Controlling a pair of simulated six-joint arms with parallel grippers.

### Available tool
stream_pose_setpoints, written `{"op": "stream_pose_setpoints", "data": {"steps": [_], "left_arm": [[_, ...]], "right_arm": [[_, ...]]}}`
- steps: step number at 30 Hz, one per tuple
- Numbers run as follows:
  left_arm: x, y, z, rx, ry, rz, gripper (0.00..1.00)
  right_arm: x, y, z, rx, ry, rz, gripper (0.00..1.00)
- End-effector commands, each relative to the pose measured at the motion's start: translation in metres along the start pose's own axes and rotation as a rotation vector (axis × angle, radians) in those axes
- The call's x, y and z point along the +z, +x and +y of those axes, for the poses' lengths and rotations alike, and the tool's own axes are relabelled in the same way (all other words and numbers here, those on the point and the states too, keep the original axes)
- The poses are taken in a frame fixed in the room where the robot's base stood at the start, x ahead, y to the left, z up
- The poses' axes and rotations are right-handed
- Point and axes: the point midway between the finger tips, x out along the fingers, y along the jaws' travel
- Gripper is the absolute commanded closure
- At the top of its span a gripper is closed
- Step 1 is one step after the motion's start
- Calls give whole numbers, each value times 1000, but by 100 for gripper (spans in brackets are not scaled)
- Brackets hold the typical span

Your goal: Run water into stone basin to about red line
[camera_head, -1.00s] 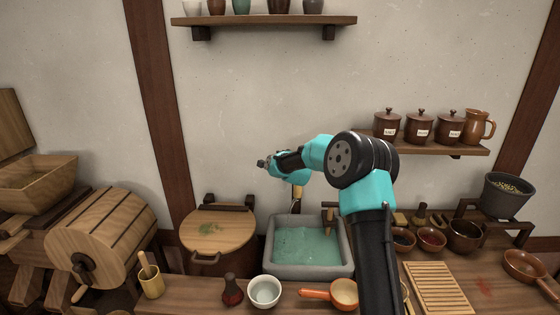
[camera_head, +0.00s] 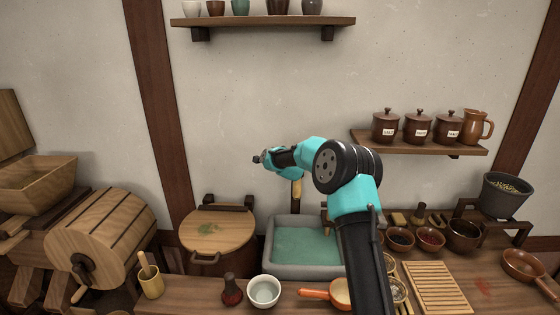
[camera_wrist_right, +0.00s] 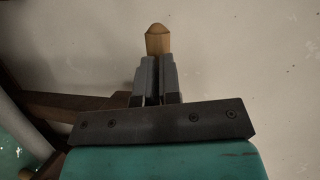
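The grey stone basin (camera_head: 268,262) is on the counter and holds teal water (camera_head: 305,245) with a smooth surface. I see no falling stream and cannot make out a red line. My right arm crosses in front of the basin's right side. A pale wooden piece (camera_head: 297,188), which looks like a tap handle, stands above the basin's back edge, just under my right wrist. In the right wrist view my right gripper (camera_wrist_right: 158,82) has its fingers close together on this wooden handle (camera_wrist_right: 158,40). My left gripper is out of view.
A wooden-lidded pot (camera_head: 217,232) stands left of the basin. In front are a dark red bottle (camera_head: 231,290), a white bowl (camera_head: 264,291) and an orange-handled pan (camera_head: 316,294). A slatted wooden board (camera_head: 438,287) and small bowls lie to the right. Shelves hang on the wall.

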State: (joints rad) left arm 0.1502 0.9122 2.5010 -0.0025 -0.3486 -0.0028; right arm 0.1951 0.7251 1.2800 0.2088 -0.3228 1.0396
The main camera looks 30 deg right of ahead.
Motion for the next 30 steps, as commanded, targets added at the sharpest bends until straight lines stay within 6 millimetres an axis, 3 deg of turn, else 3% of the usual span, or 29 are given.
{"op": "stream_pose_setpoints", "data": {"steps": [8, 14, 21, 30], "left_arm": [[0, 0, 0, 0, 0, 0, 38], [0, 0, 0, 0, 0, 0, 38], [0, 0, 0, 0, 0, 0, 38], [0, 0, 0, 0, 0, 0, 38]], "right_arm": [[-1, 2, -1, -7, -8, 3, 100], [10, -8, -3, -7, -9, -5, 100], [35, -39, -5, -5, -6, -21, 100], [52, -87, -5, -4, -6, -20, 100]]}}
